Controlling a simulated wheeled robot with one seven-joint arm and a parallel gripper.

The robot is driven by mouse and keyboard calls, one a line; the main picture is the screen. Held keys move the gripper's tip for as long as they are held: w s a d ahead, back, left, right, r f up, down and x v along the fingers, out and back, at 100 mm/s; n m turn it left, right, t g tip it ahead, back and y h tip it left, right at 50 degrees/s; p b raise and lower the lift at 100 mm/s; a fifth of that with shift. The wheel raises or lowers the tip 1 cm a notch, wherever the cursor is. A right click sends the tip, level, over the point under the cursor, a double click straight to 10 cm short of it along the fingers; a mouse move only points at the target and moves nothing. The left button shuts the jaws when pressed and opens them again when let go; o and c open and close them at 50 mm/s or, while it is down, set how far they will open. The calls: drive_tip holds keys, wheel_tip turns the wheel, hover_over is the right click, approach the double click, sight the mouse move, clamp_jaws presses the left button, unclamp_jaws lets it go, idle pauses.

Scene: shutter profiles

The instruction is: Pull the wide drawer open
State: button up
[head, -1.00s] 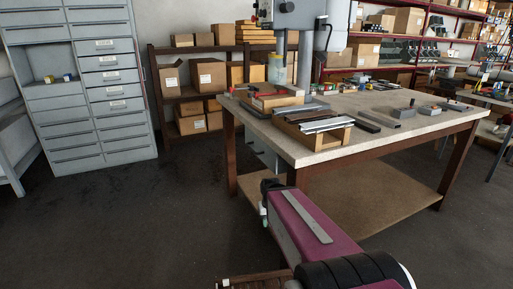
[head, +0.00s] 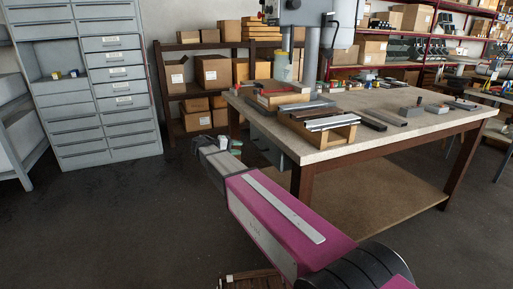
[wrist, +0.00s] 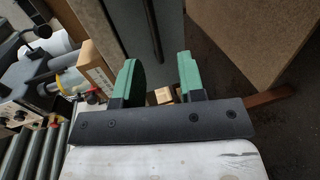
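A grey drawer unit (head: 268,146) hangs under the left end of the workbench, partly hidden by my arm. A grey panel with a dark lengthwise strip (wrist: 135,28), probably its front, shows beyond my fingers in the wrist view. I cannot tell which drawer is the wide one; a tall grey cabinet (head: 118,72) with many drawers also stands at the back left. My gripper (wrist: 158,82) has two green fingers apart, with nothing between them. In the head view my gripper (head: 229,145) is left of the bench unit, apparently short of it.
The workbench (head: 400,139) carries a wooden tray of metal profiles (head: 318,125) near its front left corner. Its lower shelf (head: 375,196) is bare. A brown rack with boxes (head: 212,72) stands behind. The floor (head: 110,215) at left is clear.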

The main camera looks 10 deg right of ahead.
sight(256, 145)
drive_tip(key=x, duration=0.6)
drive_tip(key=r+x, duration=0.1)
drive_tip(key=x, duration=0.3)
drive_tip(key=shift+w+d, duration=0.1)
drive_tip(key=shift+w, duration=0.15)
clamp_jaws()
